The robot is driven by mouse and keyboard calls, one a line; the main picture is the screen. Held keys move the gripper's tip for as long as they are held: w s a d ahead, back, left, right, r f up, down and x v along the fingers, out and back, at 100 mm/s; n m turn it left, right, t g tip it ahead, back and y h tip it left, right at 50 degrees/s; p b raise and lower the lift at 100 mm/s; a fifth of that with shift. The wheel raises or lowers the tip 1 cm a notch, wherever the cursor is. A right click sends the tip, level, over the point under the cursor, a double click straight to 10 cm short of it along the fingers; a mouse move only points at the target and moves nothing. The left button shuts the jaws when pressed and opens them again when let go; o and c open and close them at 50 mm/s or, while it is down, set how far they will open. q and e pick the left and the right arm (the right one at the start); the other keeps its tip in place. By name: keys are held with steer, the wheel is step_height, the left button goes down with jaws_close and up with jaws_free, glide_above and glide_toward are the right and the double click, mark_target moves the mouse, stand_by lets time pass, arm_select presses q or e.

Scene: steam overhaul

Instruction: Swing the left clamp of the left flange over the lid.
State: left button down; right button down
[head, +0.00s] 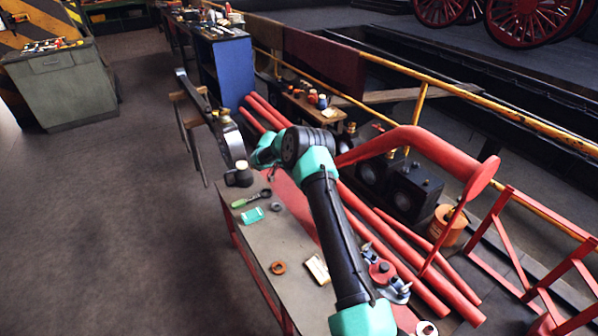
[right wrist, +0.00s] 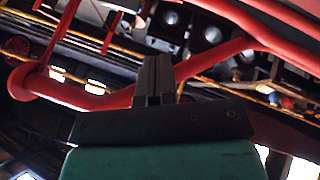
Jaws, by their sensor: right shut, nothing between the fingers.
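A flange with a red round lid (head: 382,271) lies at the lower middle of the head view, just right of my black and teal arm. Small metal clamps stand around its rim, one at the upper left (head: 367,248) and one at the lower right (head: 400,286). The arm hides part of its left side, and I cannot tell how each clamp is turned. My right gripper (right wrist: 154,80) is shut and empty in the right wrist view, with no flange near its fingertips. My left gripper cannot be made out in the head view.
Red pipes (head: 425,240) run beside the flange, and a thick bent red pipe (head: 420,142) rises above them. The grey bench (head: 262,240) holds a brown ring (head: 278,268), a green-handled tool (head: 250,199) and a pale block (head: 317,269). Open floor lies left.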

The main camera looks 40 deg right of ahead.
steer(key=s+d+f, duration=0.4)
steer(key=s+f, duration=0.2)
steer(key=shift+s+d, duration=0.2)
steer(key=shift+d, duration=0.15)
steer(key=shift+s+d, duration=0.1)
stand_by(0.4)
